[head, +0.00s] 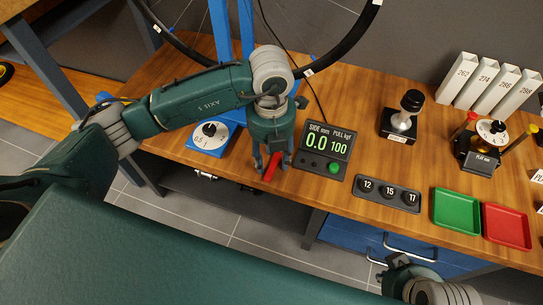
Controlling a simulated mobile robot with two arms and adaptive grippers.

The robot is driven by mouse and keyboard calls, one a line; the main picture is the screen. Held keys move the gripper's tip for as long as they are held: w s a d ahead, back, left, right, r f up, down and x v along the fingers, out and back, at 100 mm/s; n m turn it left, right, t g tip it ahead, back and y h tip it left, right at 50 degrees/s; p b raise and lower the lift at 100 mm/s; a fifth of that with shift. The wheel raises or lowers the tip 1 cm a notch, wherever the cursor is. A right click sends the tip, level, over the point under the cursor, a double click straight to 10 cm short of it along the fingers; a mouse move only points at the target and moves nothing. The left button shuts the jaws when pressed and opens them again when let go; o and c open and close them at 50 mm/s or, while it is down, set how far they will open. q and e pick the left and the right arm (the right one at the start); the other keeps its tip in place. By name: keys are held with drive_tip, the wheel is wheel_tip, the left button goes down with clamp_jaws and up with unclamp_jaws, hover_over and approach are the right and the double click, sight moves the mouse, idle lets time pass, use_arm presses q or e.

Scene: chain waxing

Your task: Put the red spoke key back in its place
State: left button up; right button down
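My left gripper (270,164) points down over the front part of the wooden bench, left of the digital display. A red piece, which looks like the red spoke key (271,167), sits tilted between its fingertips, and the fingers appear closed on it. Whether the key touches the bench I cannot tell.
The display (324,150) reads 0.0 and 100. A blue dial gauge (209,137) lies left of my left gripper. A wheel on a blue stand rises behind. Green (456,210) and red (507,228) trays, a black-knobbed tool (403,117) and white numbered boxes (487,88) stand right.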

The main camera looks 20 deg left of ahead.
sight(271, 162)
use_arm(q)
drive_tip(key=shift+r, duration=0.1)
wheel_tip(271, 162, up, 12)
idle(0.5)
